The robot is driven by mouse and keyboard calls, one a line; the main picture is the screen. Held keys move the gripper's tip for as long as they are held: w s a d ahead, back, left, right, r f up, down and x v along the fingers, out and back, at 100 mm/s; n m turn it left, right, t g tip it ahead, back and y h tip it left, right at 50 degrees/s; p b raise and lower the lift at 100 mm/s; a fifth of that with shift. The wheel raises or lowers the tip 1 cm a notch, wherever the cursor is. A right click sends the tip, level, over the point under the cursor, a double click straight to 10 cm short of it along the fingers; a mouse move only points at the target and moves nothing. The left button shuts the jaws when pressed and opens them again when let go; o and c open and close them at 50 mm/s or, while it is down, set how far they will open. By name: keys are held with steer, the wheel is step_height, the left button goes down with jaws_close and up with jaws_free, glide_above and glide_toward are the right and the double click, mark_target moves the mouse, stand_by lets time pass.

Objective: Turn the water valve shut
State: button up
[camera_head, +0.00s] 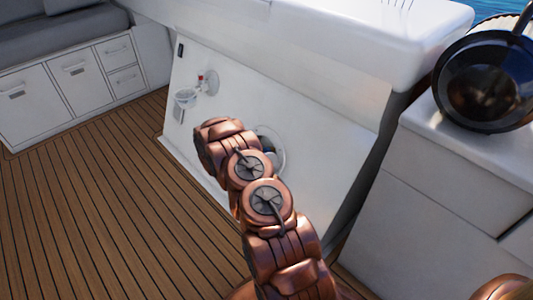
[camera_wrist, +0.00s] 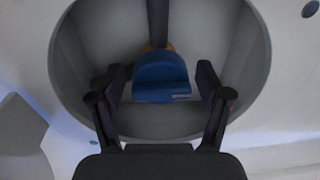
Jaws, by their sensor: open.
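The water valve appears to be the blue handle (camera_wrist: 160,78) in the wrist view, on a dark vertical stem inside a round grey recess (camera_wrist: 82,60). My gripper (camera_wrist: 160,86) is open, with one dark finger on each side of the blue handle. Gaps show between the fingers and the handle, and how deep the fingertips reach is unclear. In the head view, the round recess (camera_head: 280,152) is in the white panel, partly covered by my copper-coloured arm. My gripper and the blue handle cannot be made out there.
A smaller round fitting with a red part (camera_head: 201,78) is on the white panel (camera_head: 330,150), up and left of the recess. A white counter overhangs the panel. A dark pan (camera_head: 485,80) sits on the right-hand unit. The plank floor (camera_head: 110,180) at left is clear.

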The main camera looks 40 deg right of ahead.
steer(key=shift+c, duration=0.2)
steer(key=c, duration=1.1)
